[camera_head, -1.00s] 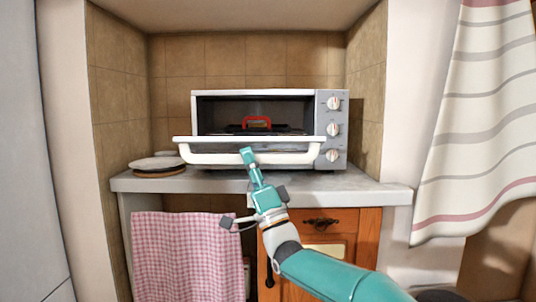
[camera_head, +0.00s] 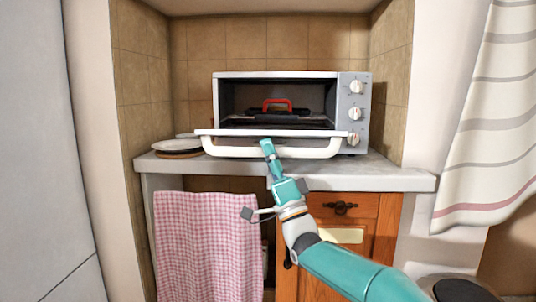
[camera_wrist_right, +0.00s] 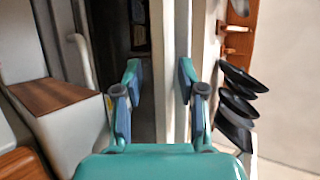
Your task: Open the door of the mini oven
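The mini oven (camera_head: 290,76) is white and grey and stands on the counter in a tiled niche. Its door is folded down to about level, so the dark inside shows. The white door handle (camera_head: 315,152) runs along the door's front. My right gripper (camera_head: 267,148) is at the middle of the handle, overlapping it in the picture; whether it touches is not clear. In the right wrist view my gripper's fingers (camera_wrist_right: 160,82) stand apart, with a pale upright bar (camera_wrist_right: 170,125) behind and between them. My left gripper is out of view.
A dark rack with a red handle (camera_head: 277,103) is inside the oven. Round plates (camera_head: 178,146) lie on the counter (camera_head: 405,178) to the left. A pink checked cloth (camera_head: 208,240) hangs below, beside a wooden cupboard (camera_head: 345,208). A striped curtain (camera_head: 490,130) hangs on the right.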

